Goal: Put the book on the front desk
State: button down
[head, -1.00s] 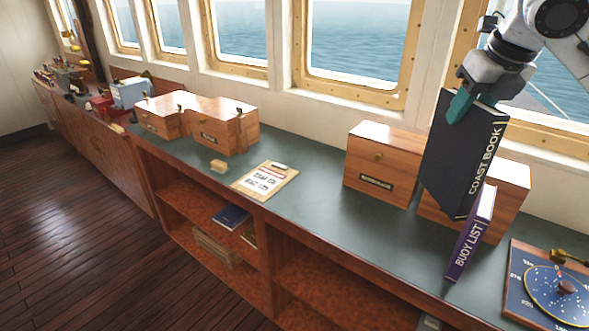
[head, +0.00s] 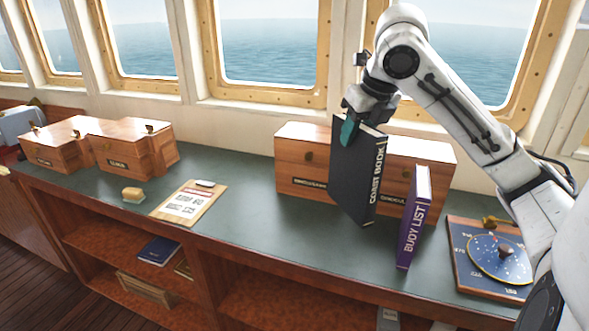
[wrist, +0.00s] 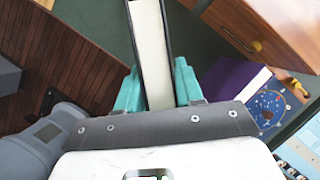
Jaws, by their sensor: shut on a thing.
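The dark book titled COAST BOOK (head: 357,175) hangs upright from my gripper (head: 350,128), which is shut on its top edge. In the wrist view the book (wrist: 152,50) sits between the two teal fingers of my gripper (wrist: 158,88), its pale page edge facing the camera. A purple book titled BUOY LIST (head: 413,218) stands upright on the desk to its right. The desk (head: 285,225) has a green top and runs below the windows. I cannot tell whether the held book's lower edge touches the desk.
Wooden drawer boxes (head: 300,157) stand behind the held book, and more boxes (head: 125,150) stand at left. A clipboard (head: 187,205) and a small tan block (head: 132,194) lie on the desk. A blue dial board (head: 490,262) lies at right. Open shelves below hold a blue book (head: 158,251).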

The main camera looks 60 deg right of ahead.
jog(key=w+d+f+p, duration=0.2)
jog(key=w+f, duration=0.9)
jog(key=f, duration=0.1)
jog(key=shift+w, duration=0.3)
jog(key=shift+f, duration=0.15)
jog(key=c, duration=0.7)
grip_release()
